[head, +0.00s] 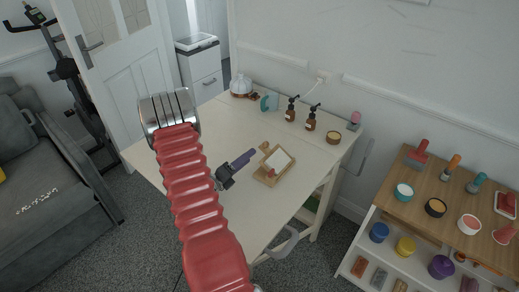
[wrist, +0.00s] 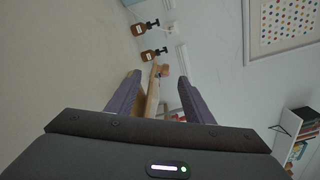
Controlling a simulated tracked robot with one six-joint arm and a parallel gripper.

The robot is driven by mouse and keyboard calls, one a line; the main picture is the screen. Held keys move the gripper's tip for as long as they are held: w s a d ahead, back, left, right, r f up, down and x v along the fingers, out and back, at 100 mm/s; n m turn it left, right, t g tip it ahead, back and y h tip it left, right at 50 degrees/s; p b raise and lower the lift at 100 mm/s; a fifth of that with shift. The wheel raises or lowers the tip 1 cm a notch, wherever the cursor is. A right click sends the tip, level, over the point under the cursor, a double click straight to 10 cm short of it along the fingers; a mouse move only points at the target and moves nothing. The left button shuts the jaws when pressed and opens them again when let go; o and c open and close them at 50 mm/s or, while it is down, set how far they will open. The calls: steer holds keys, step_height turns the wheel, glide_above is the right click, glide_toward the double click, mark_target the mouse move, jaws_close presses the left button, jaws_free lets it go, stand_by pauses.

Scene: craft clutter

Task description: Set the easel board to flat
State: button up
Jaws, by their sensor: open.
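The easel board (head: 281,159), a small pale panel in a wooden frame, stands tilted up on its wooden base on the cream table (head: 210,118). My gripper (head: 254,153) is just left of it, its purple fingers pointing toward it. In the wrist view my gripper (wrist: 160,76) is open, with one purple finger on each side. The wooden easel board (wrist: 151,90) shows nearly edge-on between the fingers, and I see no clear contact. Its lower part is hidden behind the gripper body.
Brown pump bottles (head: 310,120), a small jar (head: 333,137) and a glass-domed item (head: 241,85) stand along the table's back. A shelf unit (head: 440,205) with pots and tools is at right. The table's near part is clear.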

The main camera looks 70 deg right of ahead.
mark_target(263, 146)
steer(key=x, duration=0.8)
steer(key=shift+f, duration=0.1)
jaws_close()
stand_by(0.4)
